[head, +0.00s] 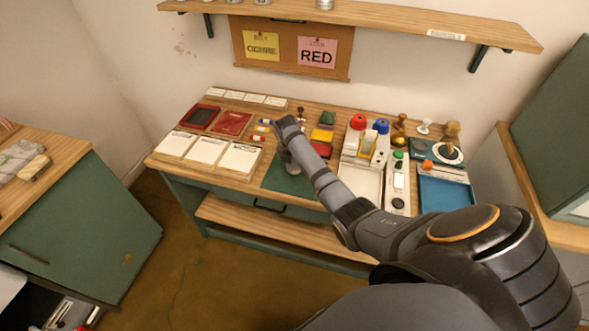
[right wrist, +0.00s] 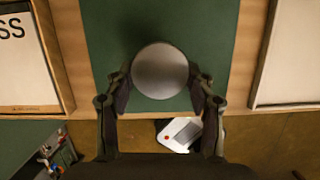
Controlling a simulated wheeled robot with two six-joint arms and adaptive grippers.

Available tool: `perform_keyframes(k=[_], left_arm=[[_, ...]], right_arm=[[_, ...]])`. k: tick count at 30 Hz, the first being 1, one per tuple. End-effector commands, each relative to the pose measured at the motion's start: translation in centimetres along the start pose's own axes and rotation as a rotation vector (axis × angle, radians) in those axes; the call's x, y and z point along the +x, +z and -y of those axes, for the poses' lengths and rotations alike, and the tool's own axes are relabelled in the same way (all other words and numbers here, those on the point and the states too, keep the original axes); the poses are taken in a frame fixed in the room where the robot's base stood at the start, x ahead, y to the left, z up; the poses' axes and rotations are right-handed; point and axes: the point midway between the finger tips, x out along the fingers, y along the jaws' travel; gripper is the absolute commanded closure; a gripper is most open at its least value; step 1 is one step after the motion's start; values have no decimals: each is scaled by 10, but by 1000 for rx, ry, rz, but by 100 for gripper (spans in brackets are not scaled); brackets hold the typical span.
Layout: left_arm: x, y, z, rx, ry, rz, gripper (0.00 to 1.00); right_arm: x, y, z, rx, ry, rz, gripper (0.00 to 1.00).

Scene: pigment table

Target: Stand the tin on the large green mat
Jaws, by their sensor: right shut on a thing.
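The tin shows in the right wrist view as a round, plain grey top (right wrist: 160,70). My right gripper (right wrist: 160,82) is shut on it, with one finger on each side. The large green mat (right wrist: 205,30) lies under the tin on the table's front part; it also shows in the head view (head: 278,181). The tin is over the mat, and I cannot tell whether it touches it. In the head view my right arm and gripper (head: 287,158) hide part of the mat and most of the tin. My left gripper is not in view.
White sheets (head: 206,151) lie left of the mat, with red pads (head: 232,123) behind them. A white tray (head: 362,186) stands to its right, with bottles with red and blue caps behind. A blue tray (head: 445,196) is farther right. The table's front edge is close to the mat.

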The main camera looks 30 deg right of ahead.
Motion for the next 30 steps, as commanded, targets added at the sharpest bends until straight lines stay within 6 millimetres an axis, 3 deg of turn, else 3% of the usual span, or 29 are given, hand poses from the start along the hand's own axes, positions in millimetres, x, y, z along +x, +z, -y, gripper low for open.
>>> perform_keyframes(k=[9,19,20,21,25,30], left_arm=[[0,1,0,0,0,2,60],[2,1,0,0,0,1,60],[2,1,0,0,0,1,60],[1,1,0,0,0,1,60],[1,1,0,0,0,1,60],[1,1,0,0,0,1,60]], right_arm=[[35,-6,2,-1,-1,-1,78],[39,-7,2,-1,-1,0,78],[39,-7,2,-1,-1,0,44],[39,-6,2,-1,-1,0,39],[38,-6,2,-1,-1,0,23],[38,-6,2,-1,-1,0,23]])
